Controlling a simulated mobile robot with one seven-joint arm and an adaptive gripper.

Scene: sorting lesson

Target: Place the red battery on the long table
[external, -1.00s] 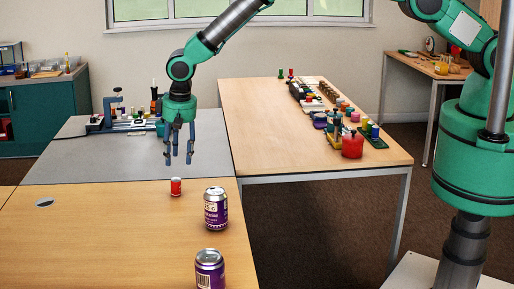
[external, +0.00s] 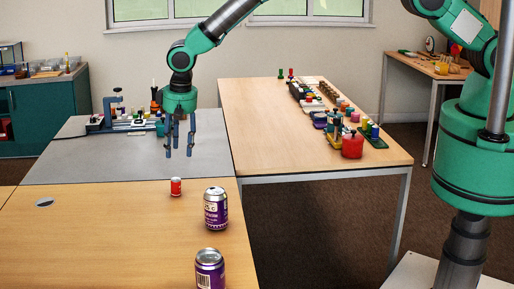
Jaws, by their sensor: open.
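The small red battery (external: 176,187) stands upright on the near wooden table (external: 120,240), close to its seam with the grey-topped table. My gripper (external: 180,152) points down with its fingers spread, open and empty. In the picture it is just above the battery, over or near the grey surface; its exact height and depth are hard to tell. The long table (external: 250,110) has a wooden top and stands to the right of the grey table, running toward the window.
Two purple cans (external: 216,208) (external: 210,268) stand right of and nearer than the battery. Tools and a vise (external: 112,114) sit at the grey table's back. The long table's right side carries several blocks and a red jar (external: 352,146); its left half is clear.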

